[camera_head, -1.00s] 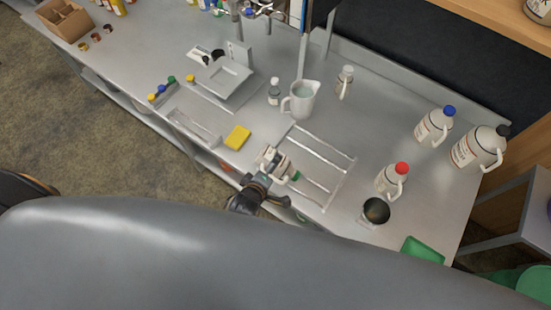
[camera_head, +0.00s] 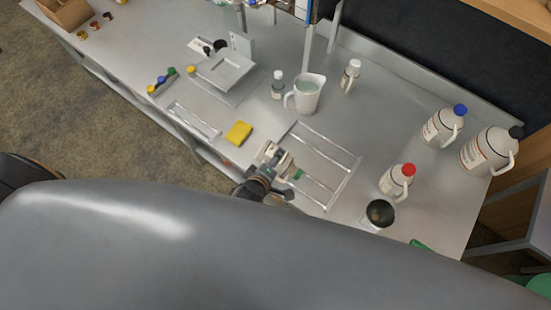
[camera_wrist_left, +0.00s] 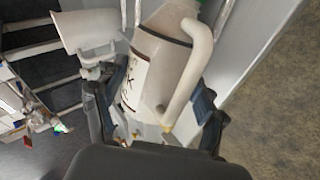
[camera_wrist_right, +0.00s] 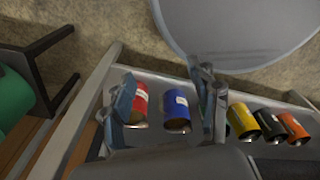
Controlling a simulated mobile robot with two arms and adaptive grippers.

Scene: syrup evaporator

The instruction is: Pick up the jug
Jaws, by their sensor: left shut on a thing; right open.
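A white jug (camera_wrist_left: 158,62) with a dark band, a looped handle and a green cap fills the middle of the left wrist view. My left gripper (camera_wrist_left: 155,118) is shut on it, one finger on each side. In the head view the gripper (camera_head: 268,168) and the partly hidden jug (camera_head: 282,162) are at the counter's front edge, beside a wire rack. I cannot tell whether the jug touches the counter. My right gripper (camera_wrist_right: 163,108) is open, above a tray with red and blue cylinders, and outside the head view.
The counter holds a white pitcher (camera_head: 307,93), a yellow sponge (camera_head: 238,132), the rack (camera_head: 325,160), a red-capped jug (camera_head: 396,183), a blue-capped jug (camera_head: 442,127), a black-capped jug (camera_head: 487,151) and a dark-topped cup (camera_head: 379,214). Bare counter lies between rack and blue-capped jug.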

